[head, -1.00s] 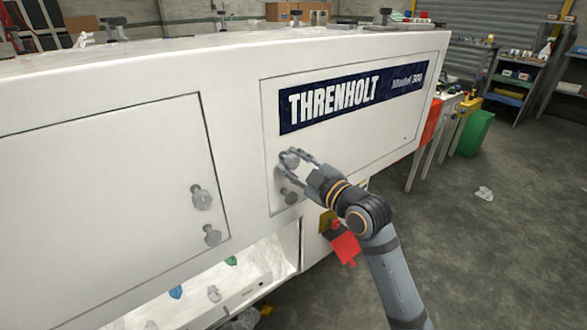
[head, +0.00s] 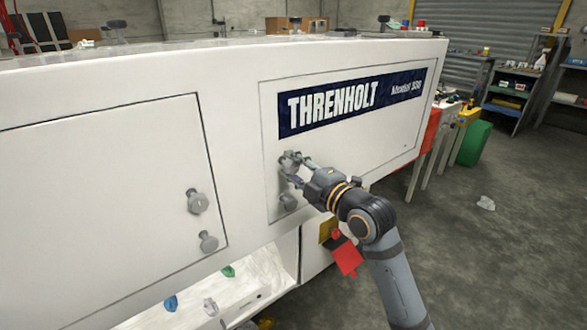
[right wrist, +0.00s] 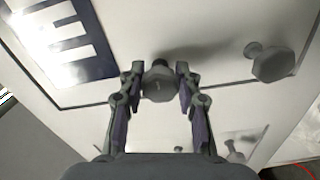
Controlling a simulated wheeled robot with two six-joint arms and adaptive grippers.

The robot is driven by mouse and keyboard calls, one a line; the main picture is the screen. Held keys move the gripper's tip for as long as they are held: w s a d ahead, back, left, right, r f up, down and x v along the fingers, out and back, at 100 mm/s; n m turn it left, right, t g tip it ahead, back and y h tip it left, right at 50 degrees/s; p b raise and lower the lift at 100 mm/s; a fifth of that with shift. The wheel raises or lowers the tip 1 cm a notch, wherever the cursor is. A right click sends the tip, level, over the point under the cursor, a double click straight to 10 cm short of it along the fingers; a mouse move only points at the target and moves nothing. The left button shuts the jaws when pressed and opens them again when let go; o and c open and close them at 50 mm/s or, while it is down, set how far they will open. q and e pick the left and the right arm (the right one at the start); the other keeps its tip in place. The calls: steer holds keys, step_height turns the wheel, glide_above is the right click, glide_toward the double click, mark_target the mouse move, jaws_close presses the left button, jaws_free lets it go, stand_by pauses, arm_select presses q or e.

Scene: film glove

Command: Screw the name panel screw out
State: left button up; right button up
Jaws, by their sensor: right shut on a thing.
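The name panel (head: 370,148) is a white panel with a dark blue THRENHOLT label (head: 350,101) on the front of a white machine. Its upper grey screw (head: 286,160) sits at the panel's left side, partly hidden by my right gripper (head: 293,171). In the right wrist view, my right gripper (right wrist: 159,86) has its two fingers on either side of the grey screw head (right wrist: 158,84) and is shut on it. A second grey screw (head: 288,200) is just below in the head view, apart from the gripper. My left gripper is not in view.
A neighbouring white panel (head: 110,200) carries two grey knobs (head: 198,202) on its right side. Below is an open shelf with small coloured pieces (head: 170,303). A red tag (head: 347,258) hangs near my right forearm. The floor at right is mostly clear.

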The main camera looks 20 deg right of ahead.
steer(key=shift+r, duration=0.15)
steer(key=o, duration=1.2)
steer(key=shift+w, duration=0.1)
